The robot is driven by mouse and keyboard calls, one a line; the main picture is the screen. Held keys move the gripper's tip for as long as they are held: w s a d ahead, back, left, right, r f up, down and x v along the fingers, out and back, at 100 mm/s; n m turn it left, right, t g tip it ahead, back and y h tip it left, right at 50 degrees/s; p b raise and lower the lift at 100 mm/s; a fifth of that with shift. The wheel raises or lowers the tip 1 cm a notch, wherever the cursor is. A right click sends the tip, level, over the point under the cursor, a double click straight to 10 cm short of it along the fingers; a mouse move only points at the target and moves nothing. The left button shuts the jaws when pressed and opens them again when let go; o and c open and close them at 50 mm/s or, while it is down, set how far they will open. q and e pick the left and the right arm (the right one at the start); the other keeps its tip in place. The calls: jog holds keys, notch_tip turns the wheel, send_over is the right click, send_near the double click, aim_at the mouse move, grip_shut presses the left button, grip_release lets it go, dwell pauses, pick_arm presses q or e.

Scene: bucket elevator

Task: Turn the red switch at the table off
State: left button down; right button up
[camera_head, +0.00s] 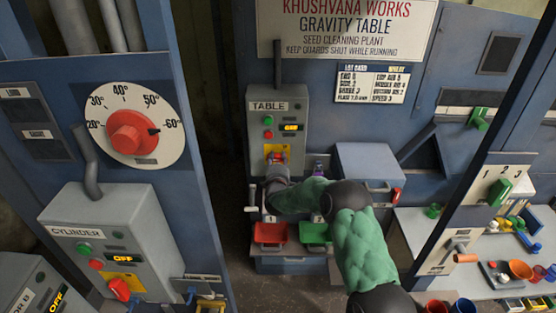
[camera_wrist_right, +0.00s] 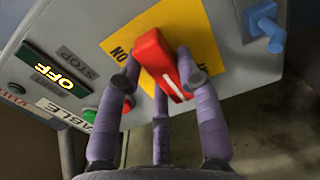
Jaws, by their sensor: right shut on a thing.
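The grey TABLE control box (camera_head: 277,105) hangs on the blue machine in the head view. Its red switch (camera_head: 276,157) sits on a yellow plate low on the box, partly hidden by my right gripper (camera_head: 277,172). In the wrist view the purple fingers of my right gripper (camera_wrist_right: 160,85) are closed around the red switch (camera_wrist_right: 160,62), whose white mark points down and slightly right. The box display (camera_wrist_right: 58,72) reads OFF there. My left gripper does not show.
The CYLINDER box (camera_head: 100,245) with its own red switch and a large red dial (camera_head: 128,132) stand at the left. Red (camera_head: 270,233) and green (camera_head: 314,233) trays sit below the TABLE box. A bench with small cups is at the right.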

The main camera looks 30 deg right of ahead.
jog(key=o, duration=1.1)
jog(key=shift+o, duration=0.2)
jog(key=shift+s+a, duration=0.1)
jog(key=v, duration=1.1)
jog(key=shift+s, duration=0.35)
jog(key=shift+a, duration=0.1)
